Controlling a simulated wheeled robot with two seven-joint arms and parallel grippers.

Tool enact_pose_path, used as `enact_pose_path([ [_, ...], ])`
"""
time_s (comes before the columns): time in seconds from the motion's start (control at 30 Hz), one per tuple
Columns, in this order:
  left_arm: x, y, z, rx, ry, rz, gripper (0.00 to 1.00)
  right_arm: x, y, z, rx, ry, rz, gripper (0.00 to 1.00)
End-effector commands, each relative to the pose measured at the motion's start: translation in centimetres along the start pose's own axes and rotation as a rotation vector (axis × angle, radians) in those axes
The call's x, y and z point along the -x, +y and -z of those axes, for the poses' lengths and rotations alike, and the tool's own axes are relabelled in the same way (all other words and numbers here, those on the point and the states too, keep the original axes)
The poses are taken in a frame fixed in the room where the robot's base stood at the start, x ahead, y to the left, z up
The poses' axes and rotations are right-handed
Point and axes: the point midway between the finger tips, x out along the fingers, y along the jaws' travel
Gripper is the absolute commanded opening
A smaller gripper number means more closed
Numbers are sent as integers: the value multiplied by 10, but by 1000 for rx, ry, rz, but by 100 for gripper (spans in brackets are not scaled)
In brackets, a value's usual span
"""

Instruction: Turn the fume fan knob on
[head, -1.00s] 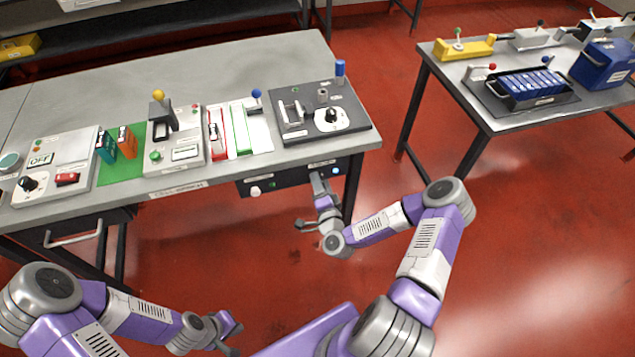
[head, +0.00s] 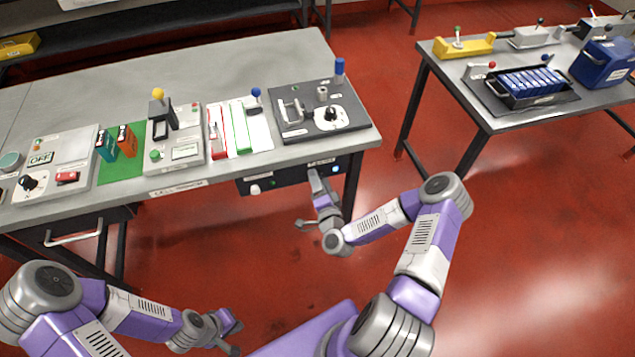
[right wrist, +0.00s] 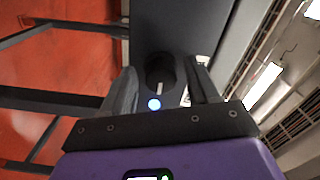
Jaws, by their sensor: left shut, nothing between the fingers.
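The fume fan knob (right wrist: 161,72) is black with a white pointer line, and shows in the right wrist view between the two fingers of my right gripper (right wrist: 163,88). A lit blue lamp (right wrist: 154,104) is close to it. The fingers stand either side of the knob, with narrow gaps visible. In the head view, my right gripper (head: 315,180) is at the right part of the dark panel (head: 290,178) under the bench front and hides the knob. My left gripper (head: 234,338) is shut and empty, low over the floor, away from the bench.
The grey bench (head: 200,68) carries several switch boxes and levers above the panel. A white knob (head: 254,190) is at the panel's left end. A bench leg (head: 352,187) stands just right of my right gripper. A second table (head: 470,118) is further right.

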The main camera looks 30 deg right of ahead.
Motion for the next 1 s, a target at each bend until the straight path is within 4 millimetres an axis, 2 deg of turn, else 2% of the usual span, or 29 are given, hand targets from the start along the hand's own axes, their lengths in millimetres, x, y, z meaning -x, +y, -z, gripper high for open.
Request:
enact_pose_path([
  [0.27, 1, 0, 0, 0, 0, 0, 0, 6, 0, -1, -2, -2, -1, 60],
  [0.6, 7, 3, 0, 0, 0, 0, 0, 60, 0, 0, -2, -2, -2, 60],
  [0.7, 8, 3, 0, 0, 0, 0, 0, 70, 0, 0, -2, -1, -2, 60],
  [1.0, 8, 3, 0, 0, 0, 0, 0, 76, 0, 0, 0, 0, 0, 60],
])
